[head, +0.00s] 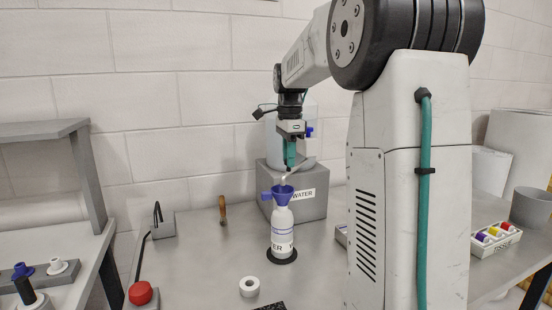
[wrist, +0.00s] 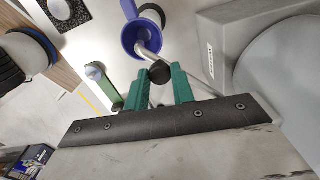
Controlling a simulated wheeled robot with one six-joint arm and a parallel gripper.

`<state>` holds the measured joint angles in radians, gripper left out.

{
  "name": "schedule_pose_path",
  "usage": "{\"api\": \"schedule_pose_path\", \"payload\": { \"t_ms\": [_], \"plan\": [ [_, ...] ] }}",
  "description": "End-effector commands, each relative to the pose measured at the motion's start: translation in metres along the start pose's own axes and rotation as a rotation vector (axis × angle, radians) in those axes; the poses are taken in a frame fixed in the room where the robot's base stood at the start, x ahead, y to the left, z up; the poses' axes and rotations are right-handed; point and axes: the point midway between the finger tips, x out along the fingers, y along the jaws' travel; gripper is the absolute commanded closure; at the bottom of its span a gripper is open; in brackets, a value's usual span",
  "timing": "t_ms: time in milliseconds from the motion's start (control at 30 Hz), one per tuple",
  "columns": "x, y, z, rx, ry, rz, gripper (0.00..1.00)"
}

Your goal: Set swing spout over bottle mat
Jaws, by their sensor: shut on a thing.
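A white bottle (head: 283,240) stands upright on the black round bottle mat (head: 291,259) on the bench. A blue funnel (head: 283,192) sits in its neck; the funnel also shows in the wrist view (wrist: 129,36). My gripper (head: 290,163) is above the funnel, and its green fingers in the wrist view (wrist: 160,76) are shut on the black knob (wrist: 160,71) of the swing spout. The spout's bent metal tube (wrist: 147,50) reaches from the knob over the funnel, with its end at or inside the funnel's mouth; the exact depth is unclear.
A grey block labelled WATER (head: 307,207) with a pale tank stands behind the bottle. A white ring (head: 249,287), a red knob (head: 141,293) and a wooden-handled tool (head: 222,208) lie around the bench. A tray of coloured items (head: 494,238) is at right.

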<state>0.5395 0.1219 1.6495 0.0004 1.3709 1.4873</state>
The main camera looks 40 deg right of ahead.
Motion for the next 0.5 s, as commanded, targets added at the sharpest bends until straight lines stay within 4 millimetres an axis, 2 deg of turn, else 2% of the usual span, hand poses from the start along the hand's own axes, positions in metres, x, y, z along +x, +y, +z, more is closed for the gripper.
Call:
{"api": "schedule_pose_path", "payload": {
  "t_ms": [133, 467, 500],
  "plan": [
    [-0.0005, -0.0021, -0.0059, 0.023, 0.000, -0.002, 1.00],
    [-0.0010, -0.0027, -0.0044, 0.023, 0.001, -0.005, 1.00],
    [-0.0010, -0.0027, -0.0042, 0.022, 0.001, -0.005, 0.70]
  ]
}}
